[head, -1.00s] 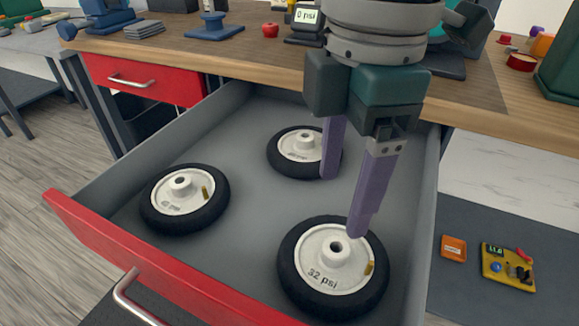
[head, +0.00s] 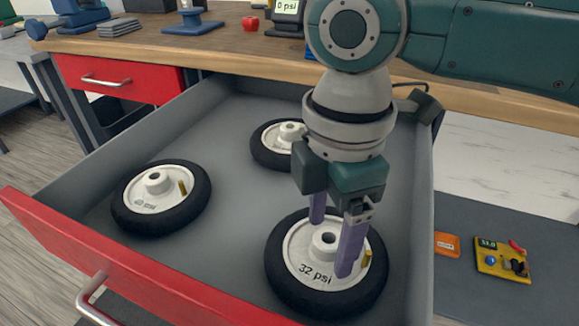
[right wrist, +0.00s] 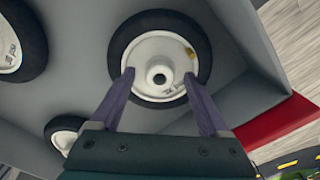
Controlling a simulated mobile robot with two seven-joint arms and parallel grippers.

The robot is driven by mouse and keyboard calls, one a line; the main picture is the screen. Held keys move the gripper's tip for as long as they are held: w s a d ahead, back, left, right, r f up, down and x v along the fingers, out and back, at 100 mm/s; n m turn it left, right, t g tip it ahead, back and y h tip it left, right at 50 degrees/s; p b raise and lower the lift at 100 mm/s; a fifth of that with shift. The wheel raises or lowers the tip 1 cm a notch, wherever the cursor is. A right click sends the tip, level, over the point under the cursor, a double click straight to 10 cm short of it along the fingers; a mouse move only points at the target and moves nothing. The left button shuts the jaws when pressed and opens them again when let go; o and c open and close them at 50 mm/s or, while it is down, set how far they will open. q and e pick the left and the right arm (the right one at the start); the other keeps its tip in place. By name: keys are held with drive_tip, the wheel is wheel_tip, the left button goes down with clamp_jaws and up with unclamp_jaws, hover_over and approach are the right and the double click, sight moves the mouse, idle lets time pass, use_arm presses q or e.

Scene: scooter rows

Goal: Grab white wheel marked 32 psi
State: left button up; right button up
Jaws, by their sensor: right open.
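The white wheel marked 32 psi (head: 305,262), with a black tyre, lies flat in the open drawer at the front right. It also shows in the right wrist view (right wrist: 150,84), centred between the fingers. My right gripper (head: 331,250) is open, pointing down over this wheel, with its purple fingers on either side of the raised hub. Whether the fingertips touch the wheel I cannot tell. My left gripper is not in view.
A second white wheel (head: 160,190) lies at the drawer's left; its number is too small to read. A third wheel (head: 270,140) lies behind, partly hidden by my right gripper. The drawer's red front (head: 110,262) and grey walls surround them. The wooden bench (head: 235,50) is above.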

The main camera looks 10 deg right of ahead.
drive_tip(key=shift+c, duration=0.3)
clamp_jaws()
idle(0.3)
idle(0.8)
